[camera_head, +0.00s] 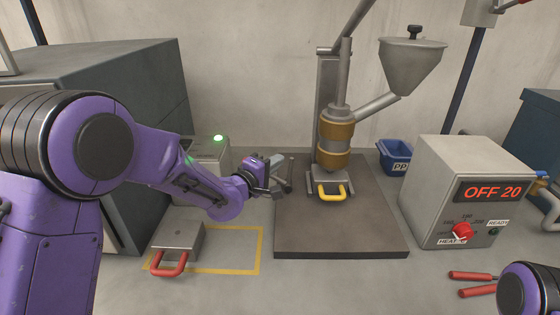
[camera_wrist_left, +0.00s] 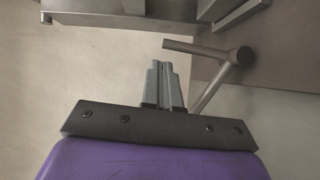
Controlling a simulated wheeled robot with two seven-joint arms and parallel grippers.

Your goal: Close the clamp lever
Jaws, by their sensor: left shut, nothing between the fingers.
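The clamp lever appears as a grey metal bar in the left wrist view (camera_wrist_left: 212,90), meeting a round pivot with a second bar reaching left. In the head view the lever (camera_head: 289,175) is small and partly confused with my gripper, left of the barrel column (camera_head: 335,140). My left gripper (camera_head: 277,168) is shut and empty beside the lever. In the wrist view its fingertips (camera_wrist_left: 160,65) point just left of the slanted bar, below the other bar; whether they touch cannot be told. My right gripper is not in view.
The machine stands on a dark base plate (camera_head: 340,238), with a yellow-handled part (camera_head: 331,192) at its foot. A red-handled block (camera_head: 178,240) lies front left. A control box (camera_head: 465,170) reading OFF 20 and a blue bin (camera_head: 394,160) are right. Red-handled tongs (camera_head: 473,276) lie front right.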

